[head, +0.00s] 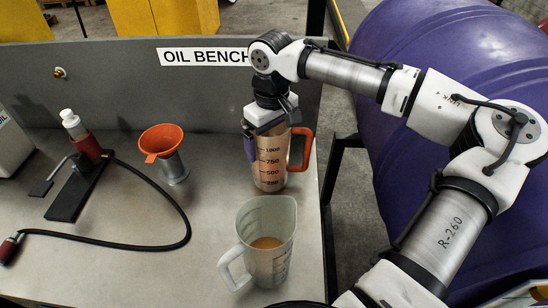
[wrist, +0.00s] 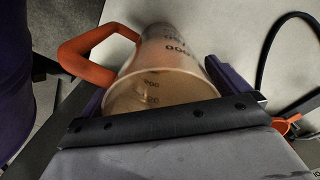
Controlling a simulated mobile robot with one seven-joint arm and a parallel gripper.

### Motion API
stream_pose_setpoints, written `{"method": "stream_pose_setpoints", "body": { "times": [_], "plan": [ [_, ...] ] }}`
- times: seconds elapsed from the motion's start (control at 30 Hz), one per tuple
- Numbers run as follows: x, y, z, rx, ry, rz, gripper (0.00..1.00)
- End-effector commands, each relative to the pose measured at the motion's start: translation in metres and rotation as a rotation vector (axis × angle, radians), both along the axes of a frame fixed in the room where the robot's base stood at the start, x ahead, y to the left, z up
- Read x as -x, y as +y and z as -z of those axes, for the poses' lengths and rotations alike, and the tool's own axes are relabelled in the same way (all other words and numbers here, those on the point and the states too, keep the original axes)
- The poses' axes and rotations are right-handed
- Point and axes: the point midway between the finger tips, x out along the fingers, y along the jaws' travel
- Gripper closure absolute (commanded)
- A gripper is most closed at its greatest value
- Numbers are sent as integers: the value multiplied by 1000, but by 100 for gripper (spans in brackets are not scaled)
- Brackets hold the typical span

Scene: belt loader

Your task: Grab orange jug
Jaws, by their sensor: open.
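The orange jug (head: 271,170) is a clear measuring jug with an orange handle and black marks, standing upright near the bench's back right. My gripper (head: 266,142) is over it, pointing down, with a purple finger beside the jug's left wall. In the wrist view the jug (wrist: 162,82) lies between the two purple fingers, its orange handle to the left. My gripper is open; whether a finger touches the wall cannot be told. The far finger is mostly hidden in the head view.
A second, pale jug (head: 262,262) with brown liquid stands just in front. An orange funnel (head: 161,140) on a metal can and a hand pump (head: 85,150) with a black hose are to the left. A purple drum (head: 440,120) is right of the bench.

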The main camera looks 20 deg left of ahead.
Motion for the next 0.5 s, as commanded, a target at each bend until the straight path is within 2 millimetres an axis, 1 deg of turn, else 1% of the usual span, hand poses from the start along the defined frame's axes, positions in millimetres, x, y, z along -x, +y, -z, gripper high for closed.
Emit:
{"method": "stream_pose_setpoints", "body": {
  "times": [0.1, 0.5],
  "plan": [
    [0, 0, -1, 0, 0, 0, 1],
    [0, 0, -1, 0, 0, 0, 54]
  ]
}}
